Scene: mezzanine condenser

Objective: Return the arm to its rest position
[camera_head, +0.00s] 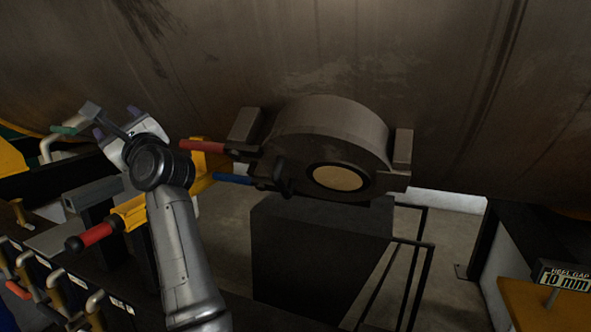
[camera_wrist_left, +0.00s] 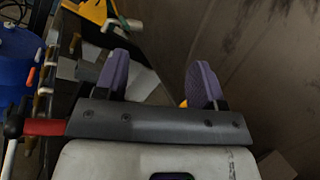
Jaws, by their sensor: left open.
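My left arm (camera_head: 180,245) rises from the lower left in the head view. Its gripper (camera_head: 117,122) is at the upper left, in front of the large brown curved shell. The left wrist view shows the two purple finger pads (camera_wrist_left: 158,80) spread apart, with nothing between them. My right gripper is in neither view.
A dark round housing (camera_head: 335,130) with a tan disc sits right of my arm, with red (camera_head: 201,146) and blue (camera_head: 232,179) handles. A red-gripped yellow bar (camera_head: 95,234) passes near my forearm. Several coloured tool handles (camera_head: 55,280) line the lower left. A gap sign (camera_head: 565,277) stands right.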

